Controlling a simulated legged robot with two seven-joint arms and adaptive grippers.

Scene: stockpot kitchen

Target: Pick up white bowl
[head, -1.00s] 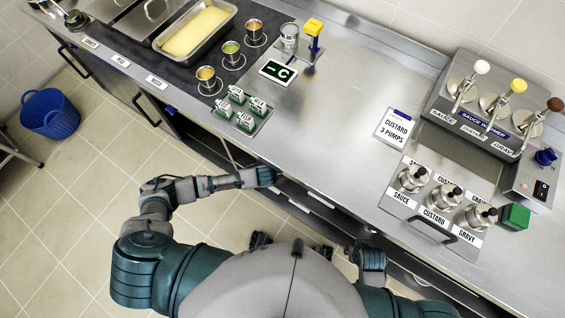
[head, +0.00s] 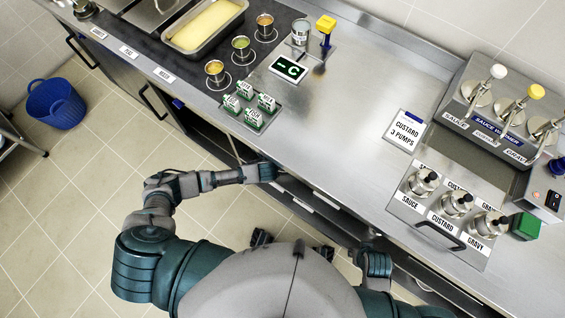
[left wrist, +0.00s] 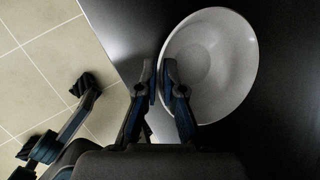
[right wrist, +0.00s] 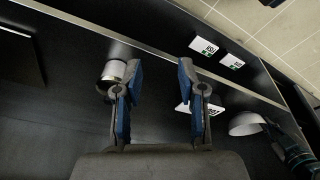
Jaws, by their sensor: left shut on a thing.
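The white bowl (left wrist: 222,60) sits on a dark shelf surface in the left wrist view. My left gripper (left wrist: 161,78) has its fingers close together on either side of the bowl's near-left rim, shut on it. The bowl also shows at the right of the right wrist view (right wrist: 244,123), with my left gripper at its edge. My right gripper (right wrist: 160,70) is open, with nothing between its fingers. In the head view the bowl is hidden under the counter, and my left forearm reaches to the counter's front edge.
A metal and white container (right wrist: 115,71) is just left of my right gripper's left finger. White label cards (right wrist: 203,46) are near the shelf edge. Above is the steel counter (head: 350,95) with the sauce warmer (head: 500,110). A blue bucket (head: 55,104) stands on the floor.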

